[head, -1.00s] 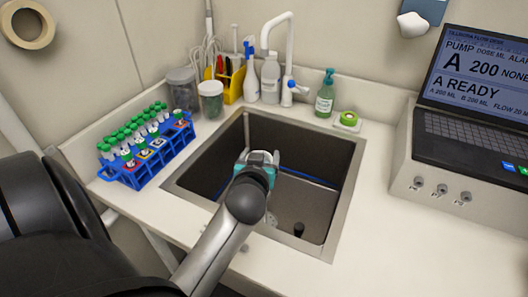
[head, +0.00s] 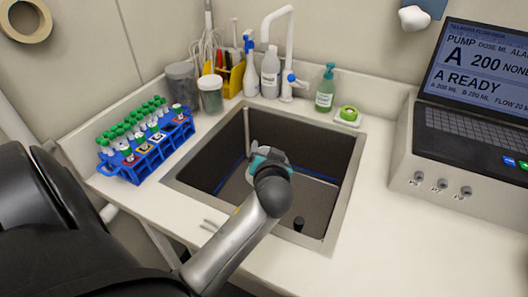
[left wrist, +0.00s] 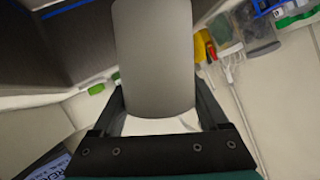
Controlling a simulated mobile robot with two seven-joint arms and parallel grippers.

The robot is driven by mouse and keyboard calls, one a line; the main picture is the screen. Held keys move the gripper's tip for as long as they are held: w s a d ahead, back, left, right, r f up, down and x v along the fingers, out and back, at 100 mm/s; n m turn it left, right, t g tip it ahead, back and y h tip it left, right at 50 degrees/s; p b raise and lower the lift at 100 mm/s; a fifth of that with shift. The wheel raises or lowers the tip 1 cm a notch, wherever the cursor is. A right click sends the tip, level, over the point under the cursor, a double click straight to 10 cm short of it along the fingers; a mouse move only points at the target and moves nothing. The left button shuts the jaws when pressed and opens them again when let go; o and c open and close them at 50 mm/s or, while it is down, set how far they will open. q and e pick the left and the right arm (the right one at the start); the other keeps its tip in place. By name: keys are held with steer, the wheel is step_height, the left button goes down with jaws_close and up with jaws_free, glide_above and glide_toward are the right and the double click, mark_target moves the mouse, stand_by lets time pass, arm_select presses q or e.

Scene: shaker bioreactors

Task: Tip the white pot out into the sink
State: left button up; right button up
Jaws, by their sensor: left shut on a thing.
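My left gripper (head: 268,156) is over the sink (head: 348,190), with its arm coming in across the front counter edge. In the left wrist view its two fingers (left wrist: 160,108) are closed on the sides of the white pot (left wrist: 153,55), a plain cylinder that looks grey in shade there. In the head view the pot is mostly hidden behind the gripper and wrist. I cannot tell the pot's exact tilt or whether anything is in it. My right gripper is in neither view.
A blue rack (head: 150,158) of green-capped tubes stands left of the sink. Jars, a yellow caddy (head: 232,78), bottles and the white tap (head: 290,50) line the back. Front-right counter is clear.

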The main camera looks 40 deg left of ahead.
arm_select(q)
steer(key=r+p, duration=0.1)
steer(key=w+d+r+p, duration=0.1)
steer(key=shift+d+r+m+g+y, duration=0.15)
steer(key=shift+r+m+g+y, duration=0.15)
steer(key=shift+r+m, duration=0.1)
steer(key=shift+w, duration=0.1)
steer(key=shift+w+d+f+m+g+y+p, duration=0.2)
steer(key=shift+w+d+f+m+g+y, duration=0.2)
steer(key=shift+m+y, duration=0.95)
steer(key=shift+w+d+f+m+g+y+p, duration=0.2)
steer(key=shift+m+g+y, duration=0.4)
steer(key=shift+m, duration=1.45)
steer(key=shift+w+d+f+m+g+y+p, duration=0.35)
steer(key=shift+m+y, duration=0.6)
steer(key=shift+m, duration=0.75)
